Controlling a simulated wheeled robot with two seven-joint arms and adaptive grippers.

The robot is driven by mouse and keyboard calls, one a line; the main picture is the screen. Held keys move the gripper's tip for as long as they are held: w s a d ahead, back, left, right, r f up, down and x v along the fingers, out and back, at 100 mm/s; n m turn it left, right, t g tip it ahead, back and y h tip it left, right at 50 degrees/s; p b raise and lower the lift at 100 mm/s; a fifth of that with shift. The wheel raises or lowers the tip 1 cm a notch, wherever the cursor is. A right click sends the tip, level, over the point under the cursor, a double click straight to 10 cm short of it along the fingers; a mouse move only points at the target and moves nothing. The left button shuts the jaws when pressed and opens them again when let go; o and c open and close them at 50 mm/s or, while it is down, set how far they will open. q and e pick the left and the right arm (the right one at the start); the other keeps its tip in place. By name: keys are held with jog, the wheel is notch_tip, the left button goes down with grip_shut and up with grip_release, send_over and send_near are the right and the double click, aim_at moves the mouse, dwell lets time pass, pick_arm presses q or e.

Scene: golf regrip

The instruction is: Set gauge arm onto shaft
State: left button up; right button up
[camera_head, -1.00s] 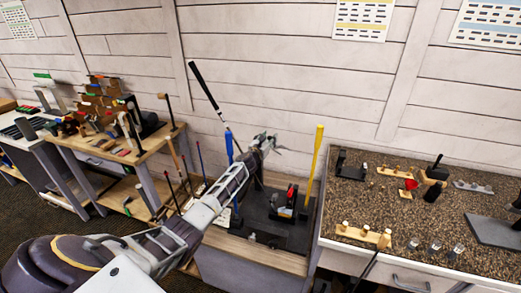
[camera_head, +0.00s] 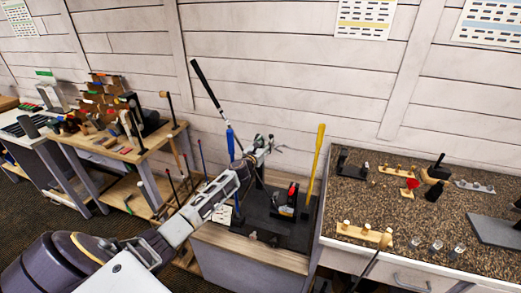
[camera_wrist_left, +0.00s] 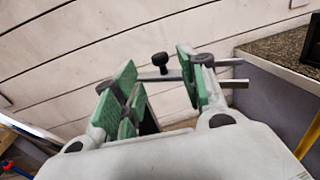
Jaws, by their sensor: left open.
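The golf club shaft (camera_head: 221,113), with a black grip at its upper end, leans up toward the wall above the middle bench. My left gripper (camera_head: 262,147) is at the end of the left arm, above the bench and right of the shaft. In the left wrist view its green-padded fingers (camera_wrist_left: 163,88) are open. A grey bar with a two-pronged end, apparently the gauge arm (camera_wrist_left: 233,84), crosses at the fingertips, with a black knob (camera_wrist_left: 160,59) above it. I cannot tell whether the fingers touch it. In the head view its tips show small beyond the gripper. My right gripper is out of view.
A blue-handled rod (camera_head: 230,143) and a yellow stick (camera_head: 316,152) stand at the middle bench, beside a black and red device (camera_head: 289,200). A speckled counter (camera_head: 440,215) with small tools is at right. A cluttered wooden bench (camera_head: 125,153) is at left.

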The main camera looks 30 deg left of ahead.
pick_arm(q)
jog(key=shift+s+d, duration=0.15)
jog(key=shift+s, duration=0.95)
jog(key=shift+s+d, duration=0.1)
jog(key=shift+s, duration=1)
jog(key=shift+c, duration=0.4)
